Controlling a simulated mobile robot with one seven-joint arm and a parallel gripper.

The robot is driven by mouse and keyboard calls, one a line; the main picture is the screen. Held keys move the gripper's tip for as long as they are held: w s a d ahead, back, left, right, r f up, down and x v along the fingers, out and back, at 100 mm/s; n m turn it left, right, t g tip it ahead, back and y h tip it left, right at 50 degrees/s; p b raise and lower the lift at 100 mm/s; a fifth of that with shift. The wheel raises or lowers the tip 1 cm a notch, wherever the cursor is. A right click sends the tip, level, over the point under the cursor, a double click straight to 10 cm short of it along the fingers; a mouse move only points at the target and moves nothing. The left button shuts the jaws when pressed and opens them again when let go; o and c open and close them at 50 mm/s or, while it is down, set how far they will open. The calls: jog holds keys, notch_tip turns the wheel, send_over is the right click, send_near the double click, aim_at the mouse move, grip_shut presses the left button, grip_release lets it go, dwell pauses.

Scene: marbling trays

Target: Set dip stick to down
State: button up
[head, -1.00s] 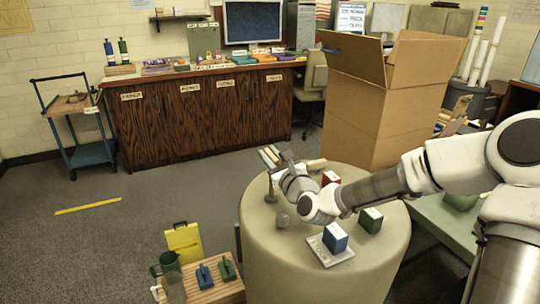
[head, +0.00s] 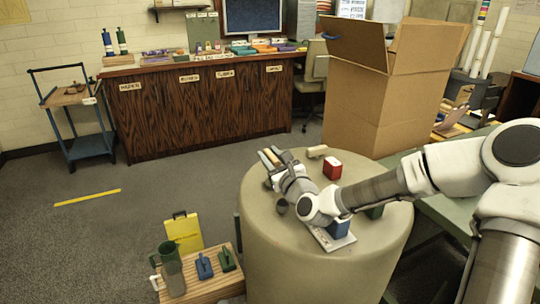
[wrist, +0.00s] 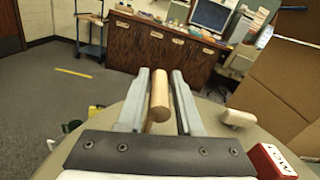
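The wooden rod (wrist: 159,92), which looks like the dip stick's handle, lies lengthwise between the two grey fingers of my gripper (wrist: 160,80) in the wrist view.
A low crate (head: 205,289) is front left.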

jog(key=shift+o, duration=1)
jog(key=shift+s, duration=0.1)
jog(key=p+v, duration=0.1)
jog(key=v, duration=0.3)
jog(key=p+v, duration=0.1)
jog(key=v, duration=0.3)
jog(key=p+v, duration=0.1)
jog(key=v, duration=0.2)
jog(key=shift+s+d+r, duration=0.2)
jog(key=shift+s+r, duration=0.05)
jog(key=shift+s, duration=0.1)
jog(key=p, duration=0.2)
jog(key=d+p, duration=0.1)
jog(key=p, duration=0.2)
jog(key=shift+w+r, duration=0.15)
jog(key=shift+r, duration=0.2)
jog(key=p, duration=0.4)
jog(key=shift+s+d+f, duration=0.1)
jog(key=shift+s, duration=0.25)
